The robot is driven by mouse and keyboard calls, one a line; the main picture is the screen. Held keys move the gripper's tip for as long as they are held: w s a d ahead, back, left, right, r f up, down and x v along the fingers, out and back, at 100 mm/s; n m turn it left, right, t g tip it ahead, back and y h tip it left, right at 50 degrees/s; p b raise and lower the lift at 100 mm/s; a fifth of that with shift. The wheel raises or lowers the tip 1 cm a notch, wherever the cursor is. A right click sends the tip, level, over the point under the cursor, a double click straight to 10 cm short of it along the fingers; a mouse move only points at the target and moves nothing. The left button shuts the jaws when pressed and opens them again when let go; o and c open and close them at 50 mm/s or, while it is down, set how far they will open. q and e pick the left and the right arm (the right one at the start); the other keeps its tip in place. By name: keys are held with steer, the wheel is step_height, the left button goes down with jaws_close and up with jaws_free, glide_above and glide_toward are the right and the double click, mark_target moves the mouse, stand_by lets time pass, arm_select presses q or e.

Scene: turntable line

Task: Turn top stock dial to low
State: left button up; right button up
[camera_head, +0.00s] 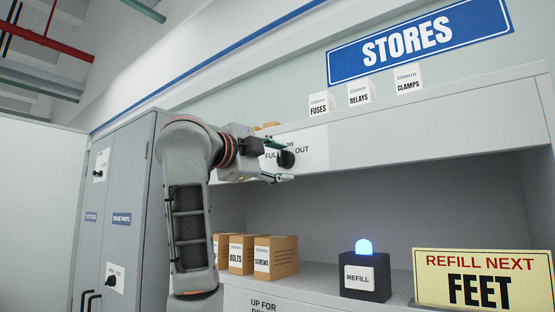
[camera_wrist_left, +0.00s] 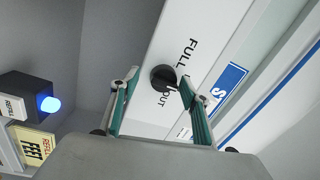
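The top stock dial (camera_head: 286,159) is a black round knob on a white plate on the upper shelf front. FULL, OUT and a partly covered LOW label surround it. In the left wrist view the dial (camera_wrist_left: 163,78) shows between FULL and OUT; I cannot tell for certain where it points. My left gripper (camera_head: 284,162) is open in front of the plate, one finger above the dial and one below. In the left wrist view its green-sided fingers (camera_wrist_left: 159,80) stand apart on either side of the dial, with visible gaps. My right gripper is not in view.
White boxes, FUSES (camera_head: 321,103), RELAYS (camera_head: 361,92) and CLAMPS (camera_head: 408,79), stand on the top shelf. Below are brown boxes (camera_head: 276,257), a dark REFILL box (camera_head: 364,279) with a lit blue lamp, and a yellow FEET sign (camera_head: 484,280). A grey cabinet (camera_head: 127,190) stands left.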

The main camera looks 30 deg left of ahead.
arm_select(q)
steer(key=shift+s+r, duration=0.1)
steer(key=shift+r, duration=0.05)
steer(key=shift+s+a, duration=0.1)
steer(key=shift+s, duration=0.35)
steer(key=s+f, duration=0.1)
steer(key=s, duration=1)
steer(key=shift+a, duration=0.25)
